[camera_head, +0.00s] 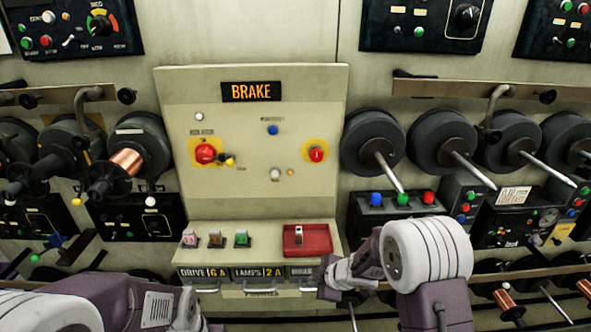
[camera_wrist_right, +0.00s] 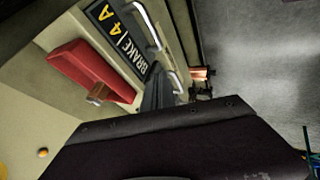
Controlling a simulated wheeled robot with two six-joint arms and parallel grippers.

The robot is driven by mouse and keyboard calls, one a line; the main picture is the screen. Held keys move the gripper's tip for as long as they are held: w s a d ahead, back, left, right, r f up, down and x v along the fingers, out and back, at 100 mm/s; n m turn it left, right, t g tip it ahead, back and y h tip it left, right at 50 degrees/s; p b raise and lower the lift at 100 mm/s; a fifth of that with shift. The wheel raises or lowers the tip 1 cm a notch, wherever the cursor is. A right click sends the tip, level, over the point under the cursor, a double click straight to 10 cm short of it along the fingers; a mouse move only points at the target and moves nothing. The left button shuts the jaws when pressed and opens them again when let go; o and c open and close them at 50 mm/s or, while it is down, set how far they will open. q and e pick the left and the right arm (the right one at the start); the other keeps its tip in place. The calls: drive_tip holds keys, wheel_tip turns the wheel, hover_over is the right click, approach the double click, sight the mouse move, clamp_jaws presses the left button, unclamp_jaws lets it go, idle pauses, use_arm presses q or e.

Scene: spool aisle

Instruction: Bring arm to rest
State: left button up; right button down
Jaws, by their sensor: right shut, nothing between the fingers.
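My right arm comes in from the lower right in the head view, its white and purple links bent. Its gripper (camera_head: 330,284) is shut and empty, close to the front edge of the brake panel's ledge and the right-hand drawer labelled BRAKE. In the right wrist view, the dark bulk of my wrist fills the bottom and the BRAKE 4 A label (camera_wrist_right: 122,38) is close by. My left arm's white and purple links lie along the bottom left of the head view. Its fingertips do not show.
A red tray (camera_head: 322,248) holding a small brownish piece sits on the ledge, beside several coloured switches (camera_head: 215,240). Dark spools with pale spindles (camera_head: 385,172) jut out at right. A copper spool (camera_head: 124,163) hangs at left. Drawer handles (camera_head: 258,289) project below the ledge.

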drive_tip(key=s+d+r+m+t+h, duration=0.2)
drive_tip(key=s+d+r+m+h, duration=0.1)
drive_tip(key=d+r+m, duration=0.5)
drive_tip(key=s+d+f+m+g, duration=0.1)
drive_tip(key=s+m+g, duration=0.1)
drive_tip(key=s, duration=0.4)
drive_tip(key=s+d+f+m+g+h, duration=0.1)
drive_tip(key=s+f+m+g, duration=0.1)
drive_tip(key=s+m, duration=0.2)
drive_tip(key=s+f+m+g, duration=0.1)
drive_tip(key=s+m+g, duration=0.1)
drive_tip(key=s, duration=0.7)
drive_tip(key=shift+s+d+f+m+g, duration=0.2)
drive_tip(key=shift+d+m+g, duration=0.2)
drive_tip(key=shift+m, duration=0.1)
